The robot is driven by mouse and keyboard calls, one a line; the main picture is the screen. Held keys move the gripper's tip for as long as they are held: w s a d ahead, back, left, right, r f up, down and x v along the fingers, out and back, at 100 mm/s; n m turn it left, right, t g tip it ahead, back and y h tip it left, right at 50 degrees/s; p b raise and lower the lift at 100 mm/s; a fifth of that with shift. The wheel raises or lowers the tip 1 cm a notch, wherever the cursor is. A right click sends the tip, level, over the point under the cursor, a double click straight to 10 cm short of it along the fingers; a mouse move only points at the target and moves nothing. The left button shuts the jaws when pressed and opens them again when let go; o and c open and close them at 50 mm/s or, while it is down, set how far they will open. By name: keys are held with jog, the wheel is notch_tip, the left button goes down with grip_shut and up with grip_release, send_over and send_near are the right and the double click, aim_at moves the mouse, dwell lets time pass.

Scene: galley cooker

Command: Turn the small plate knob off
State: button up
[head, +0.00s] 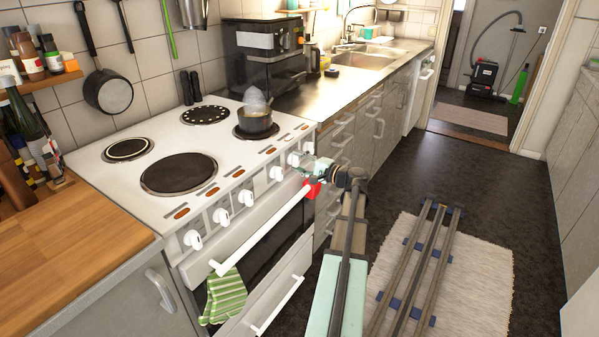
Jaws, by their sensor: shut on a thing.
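The white cooker (110,195) has a row of several white knobs along its front panel. Another white knob (294,159) shows just left of the fingers, and one more (276,174) stands further left. I cannot read any knob's setting or tell which plate the held knob serves.
The oven handle (262,230) runs below the knobs, close under my gripper. A green striped cloth (226,296) hangs from its left end. A wooden worktop (80,250) lies left. My rails stand on a pale rug (480,260); dark floor is clear beyond.

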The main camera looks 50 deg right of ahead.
jog(key=shift+n+b, duration=1)
jog(key=o, duration=1.2)
jog(key=shift+w, duration=0.1)
jog(key=shift+c, duration=0.2)
jog(key=s, duration=1.2)
jog(key=shift+d, duration=0.35)
